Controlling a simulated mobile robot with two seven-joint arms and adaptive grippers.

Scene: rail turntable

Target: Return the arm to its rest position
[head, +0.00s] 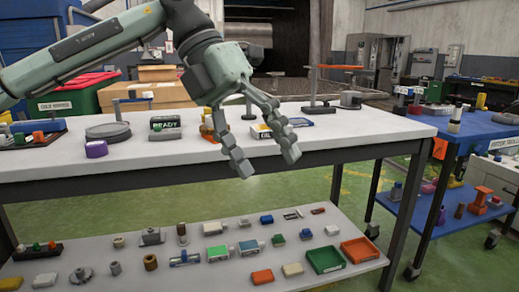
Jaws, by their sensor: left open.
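My left arm (85,50) reaches in from the upper left, pale green with dark joints. My left gripper (267,164) hangs pointing down in front of the white workbench (200,152), near the middle of its front edge. Its two fingers are spread apart with nothing between them. It hides part of the bench top and some things behind it. My right gripper does not show.
On the bench stand a READY sign (165,123), a purple piece (96,149), a grey round disc (107,131) and a flat box (261,131). A lower shelf (200,274) holds several small parts. A blue cart (465,130) stands right. Green floor lies between.

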